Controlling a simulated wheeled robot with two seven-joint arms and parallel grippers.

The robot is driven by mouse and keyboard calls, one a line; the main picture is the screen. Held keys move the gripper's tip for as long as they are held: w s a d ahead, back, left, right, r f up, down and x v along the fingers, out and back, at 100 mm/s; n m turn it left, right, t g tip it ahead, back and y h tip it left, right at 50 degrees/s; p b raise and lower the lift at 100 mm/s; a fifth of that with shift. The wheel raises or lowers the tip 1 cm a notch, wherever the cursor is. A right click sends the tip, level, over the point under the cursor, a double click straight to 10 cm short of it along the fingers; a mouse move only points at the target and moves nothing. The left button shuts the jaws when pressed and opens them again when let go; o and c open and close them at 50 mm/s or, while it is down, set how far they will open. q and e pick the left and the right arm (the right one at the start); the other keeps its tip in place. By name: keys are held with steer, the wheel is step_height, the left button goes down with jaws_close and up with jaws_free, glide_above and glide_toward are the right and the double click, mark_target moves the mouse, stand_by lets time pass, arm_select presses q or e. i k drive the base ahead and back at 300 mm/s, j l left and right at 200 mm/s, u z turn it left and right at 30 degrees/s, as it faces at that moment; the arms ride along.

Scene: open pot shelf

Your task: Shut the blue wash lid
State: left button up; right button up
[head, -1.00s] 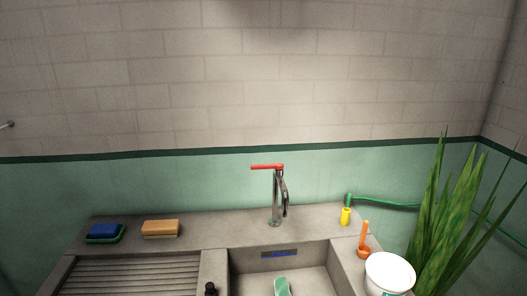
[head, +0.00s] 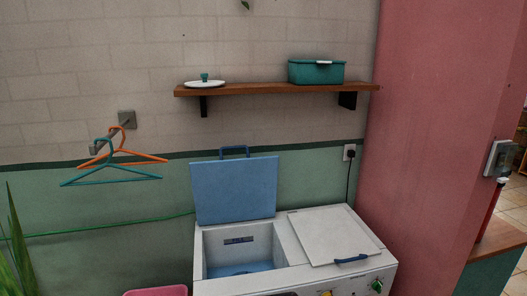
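The blue wash lid (head: 236,190) stands open and nearly upright at the back of the left compartment of a white washing machine (head: 285,229). A dark blue handle (head: 234,150) is on its top edge. The wash tub (head: 238,263) under it is uncovered, with blue inside. A white lid (head: 333,235) with a dark blue handle lies flat over the right compartment. Neither of my grippers shows in the head view.
A wooden shelf (head: 277,89) above holds a green box (head: 316,71) and a white pot lid (head: 205,83). Hangers (head: 112,170) hang at left. A pink basin (head: 157,291) is at the machine's lower left. A pink wall (head: 422,150) stands at right.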

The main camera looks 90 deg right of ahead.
mark_target(236, 190)
steer(key=k+z, duration=0.1)
steer(key=z, duration=2.2)
